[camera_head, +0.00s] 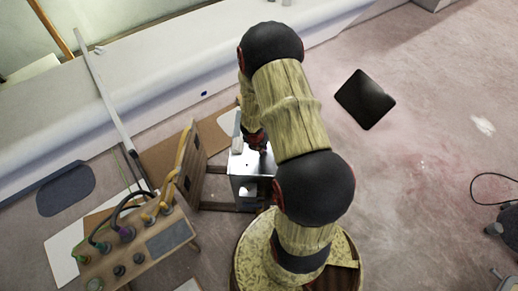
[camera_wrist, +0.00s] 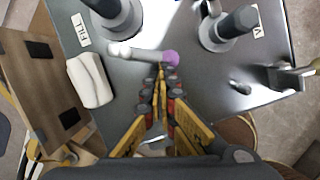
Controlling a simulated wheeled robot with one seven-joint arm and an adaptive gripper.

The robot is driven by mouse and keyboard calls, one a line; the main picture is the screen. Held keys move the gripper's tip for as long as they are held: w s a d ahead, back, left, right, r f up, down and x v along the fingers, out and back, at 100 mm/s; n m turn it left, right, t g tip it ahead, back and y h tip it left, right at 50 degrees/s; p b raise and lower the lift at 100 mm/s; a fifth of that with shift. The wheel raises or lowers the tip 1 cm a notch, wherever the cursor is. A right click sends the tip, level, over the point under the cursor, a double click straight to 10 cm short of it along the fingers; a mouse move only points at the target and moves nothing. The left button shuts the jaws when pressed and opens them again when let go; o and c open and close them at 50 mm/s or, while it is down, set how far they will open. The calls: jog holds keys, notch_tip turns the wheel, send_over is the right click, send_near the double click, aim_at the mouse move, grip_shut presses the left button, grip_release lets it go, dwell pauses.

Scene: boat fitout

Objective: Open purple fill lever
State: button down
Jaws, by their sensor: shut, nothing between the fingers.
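The fill lever (camera_wrist: 140,53) is a pale bar with a purple knob (camera_wrist: 172,59) at its right end, in the upper middle of the wrist view. It lies crosswise below a grey valve body (camera_wrist: 118,14), beside a white FILL label (camera_wrist: 80,30). My gripper (camera_wrist: 161,70) is shut and empty, with its fingertips right at the left side of the purple knob. I cannot tell whether they touch it. In the head view, my gripper is over the metal box (camera_head: 240,163), largely hidden by my arm; the lever cannot be made out there.
A second valve (camera_wrist: 228,28) with a partly cut-off label (camera_wrist: 258,20) stands to the right, and a metal fitting (camera_wrist: 288,76) sits near the right edge. A white rounded block (camera_wrist: 89,81) lies at left. A wooden panel with cables (camera_head: 140,245) stands left of the box.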

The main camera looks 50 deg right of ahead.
jog(key=shift+s+d+n+t, duration=0.15)
jog(key=shift+d+n+t, duration=0.3)
jog(key=shift+n, duration=0.65)
jog(key=shift+d, duration=0.55)
dwell(0.3)
